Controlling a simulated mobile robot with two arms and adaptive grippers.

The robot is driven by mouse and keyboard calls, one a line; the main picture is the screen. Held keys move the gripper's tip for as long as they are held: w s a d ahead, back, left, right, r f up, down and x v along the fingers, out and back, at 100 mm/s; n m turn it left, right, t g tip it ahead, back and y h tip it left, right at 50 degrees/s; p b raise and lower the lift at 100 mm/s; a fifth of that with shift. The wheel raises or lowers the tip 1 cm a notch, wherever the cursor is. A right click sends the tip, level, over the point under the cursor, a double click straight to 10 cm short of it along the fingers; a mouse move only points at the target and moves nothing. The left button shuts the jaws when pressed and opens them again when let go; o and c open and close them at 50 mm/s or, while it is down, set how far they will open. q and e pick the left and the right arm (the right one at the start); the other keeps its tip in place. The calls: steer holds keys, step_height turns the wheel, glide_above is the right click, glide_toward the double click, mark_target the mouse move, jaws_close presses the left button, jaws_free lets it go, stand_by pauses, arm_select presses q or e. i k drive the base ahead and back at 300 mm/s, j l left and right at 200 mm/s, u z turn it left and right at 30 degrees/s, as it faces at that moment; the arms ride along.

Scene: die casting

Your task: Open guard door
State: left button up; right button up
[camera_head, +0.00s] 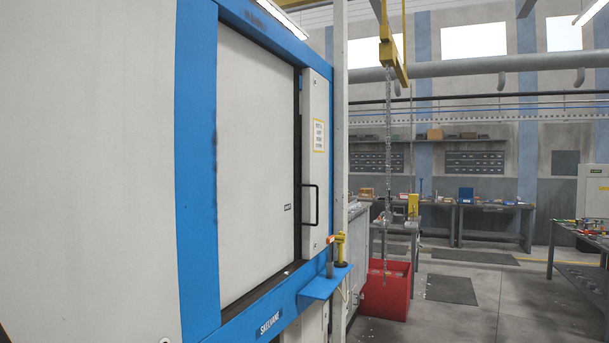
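The guard door (257,160) is a large flat white panel set in the blue frame (198,170) of a machine on the left. A narrow white upright strip (316,90) with a yellow-edged notice stands at its right side. A black vertical bar handle (317,205) is on this strip. A dark vertical band runs between the panel and the strip; I cannot tell whether it is a gap or a seal. The panel covers the frame's opening, and the machine's inside is hidden. Neither of my grippers shows, and nothing is seen touching the handle.
A blue ledge (322,285) with small orange and yellow fittings juts out below the handle. A red bin (387,290) and a hanging chain (388,150) stand right of the machine. Workbenches line the back wall, and another table (583,270) is at far right. Floor between is mostly clear.

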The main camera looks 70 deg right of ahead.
mark_target(258, 100)
steer(key=z, duration=2.05)
steer(key=i+l+u, duration=0.1)
steer(key=u, duration=0.35)
steer(key=i+l+u, duration=0.15)
steer(key=l, duration=0.2)
steer(key=i+l+u, duration=0.1)
steer(key=l, duration=0.3)
steer(key=i+l+u, duration=0.15)
steer(key=l, duration=0.25)
steer(key=i+l+u, duration=0.15)
steer(key=l, duration=0.25)
steer(key=i+l+u, duration=0.1)
steer(key=l, duration=0.35)
steer(key=i, duration=0.05)
